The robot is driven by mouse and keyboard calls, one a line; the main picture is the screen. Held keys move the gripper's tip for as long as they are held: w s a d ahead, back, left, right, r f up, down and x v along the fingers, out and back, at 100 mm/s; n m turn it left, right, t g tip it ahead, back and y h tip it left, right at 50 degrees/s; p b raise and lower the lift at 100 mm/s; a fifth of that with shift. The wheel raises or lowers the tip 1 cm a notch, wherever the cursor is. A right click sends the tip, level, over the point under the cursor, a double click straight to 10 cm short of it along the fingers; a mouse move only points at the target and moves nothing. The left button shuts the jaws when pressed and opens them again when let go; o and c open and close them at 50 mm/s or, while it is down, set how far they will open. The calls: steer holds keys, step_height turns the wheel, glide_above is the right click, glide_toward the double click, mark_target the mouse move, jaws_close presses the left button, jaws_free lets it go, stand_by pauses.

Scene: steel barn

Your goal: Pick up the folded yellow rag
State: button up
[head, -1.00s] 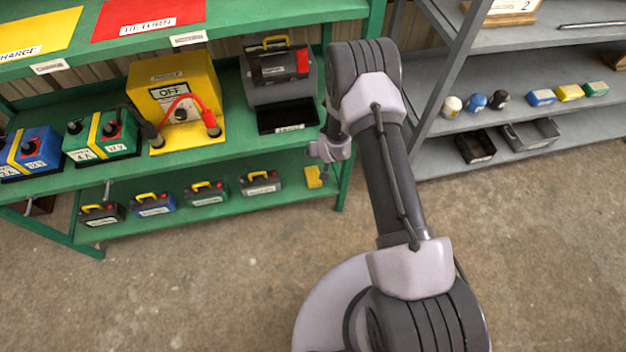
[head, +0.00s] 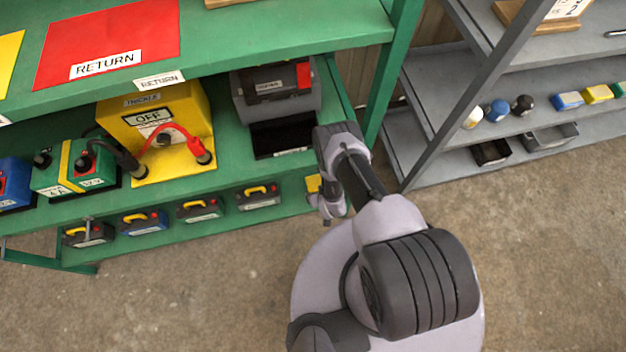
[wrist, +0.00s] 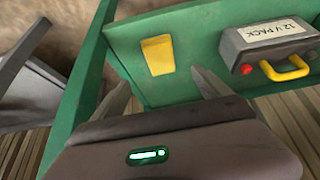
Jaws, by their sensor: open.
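The folded yellow rag (wrist: 158,55) lies on the green lower shelf, near its end, in the wrist view. In the head view only a small yellow part of it (head: 313,183) shows beside my wrist, which hides the rest. My gripper (wrist: 161,78) is open and empty, its two fingers pointing toward the shelf. The rag appears between and beyond the fingertips, apart from them. In the head view my gripper (head: 331,207) is beside the shelf's right end.
A battery pack with a yellow handle (wrist: 270,45) sits right of the rag in the wrist view. A green shelf post (wrist: 88,75) stands left of it. Several battery packs line the lower shelf (head: 225,222). A grey rack (head: 430,160) stands at right. The front floor is clear.

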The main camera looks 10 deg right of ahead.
steer(key=b, duration=0.5)
glide_toward(315, 186)
steer(key=f, duration=0.3)
steer(key=shift+w+f, duration=0.25)
steer(key=shift+f, duration=0.15)
steer(key=b+x, duration=0.3)
steer(key=w+b+x, duration=0.1)
steer(key=x, duration=0.1)
steer(key=shift+w+r, duration=0.15)
steer(key=shift+w, duration=0.05)
steer(key=shift+r, duration=0.1)
steer(key=c, duration=1.5)
